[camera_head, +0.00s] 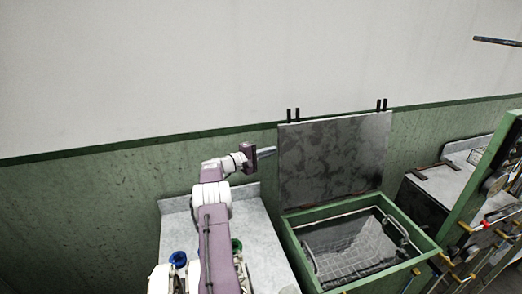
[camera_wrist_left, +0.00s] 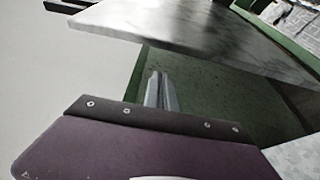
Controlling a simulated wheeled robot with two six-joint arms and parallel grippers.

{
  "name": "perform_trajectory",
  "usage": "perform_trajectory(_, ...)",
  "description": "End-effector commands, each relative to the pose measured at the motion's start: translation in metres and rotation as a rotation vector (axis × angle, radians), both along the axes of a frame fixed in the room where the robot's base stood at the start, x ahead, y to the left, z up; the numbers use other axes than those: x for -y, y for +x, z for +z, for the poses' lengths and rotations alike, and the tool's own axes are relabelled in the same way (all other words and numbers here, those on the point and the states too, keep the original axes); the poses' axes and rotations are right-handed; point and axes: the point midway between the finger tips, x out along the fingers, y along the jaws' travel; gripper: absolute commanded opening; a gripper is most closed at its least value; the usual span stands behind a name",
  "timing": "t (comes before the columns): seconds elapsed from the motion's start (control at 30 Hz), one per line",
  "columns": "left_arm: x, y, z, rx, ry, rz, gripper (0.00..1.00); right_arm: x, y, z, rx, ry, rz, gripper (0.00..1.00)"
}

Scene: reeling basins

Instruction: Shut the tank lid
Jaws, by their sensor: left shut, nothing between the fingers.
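The tank lid (camera_head: 333,158) is a grey mottled panel standing open, close to upright, at the back of the green tank (camera_head: 415,234). In the left wrist view the lid (camera_wrist_left: 215,38) crosses the upper part of the picture as a pale slab. My left gripper (camera_head: 268,152) is shut and empty, with its fingertips close to the lid's left edge in the head view. The fingers (camera_wrist_left: 161,88) also show in the left wrist view, pressed together below the lid. I cannot tell whether they touch it. My right gripper is not in view.
A wire basket (camera_head: 355,250) sits inside the open tank. A grey counter (camera_head: 258,235) with a blue cup (camera_head: 178,259) lies to the left. Another counter (camera_head: 450,183) stands right of the tank, and a green frame with tools (camera_head: 490,225) is at far right.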

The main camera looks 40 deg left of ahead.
Motion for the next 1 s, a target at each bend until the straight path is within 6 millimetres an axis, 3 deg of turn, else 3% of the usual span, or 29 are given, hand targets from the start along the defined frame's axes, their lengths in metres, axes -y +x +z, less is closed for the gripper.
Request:
perform_trajectory(0.4,0.027,-0.018,0.008,0.000,-0.001,0.003,0.00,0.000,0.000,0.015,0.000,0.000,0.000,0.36)
perform_trajectory(0.77,0.029,-0.020,0.007,0.001,0.001,0.003,0.00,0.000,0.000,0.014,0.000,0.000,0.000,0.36)
perform_trajectory(1.0,0.029,-0.020,0.002,0.019,0.032,0.003,0.00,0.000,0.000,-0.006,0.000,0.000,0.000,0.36)
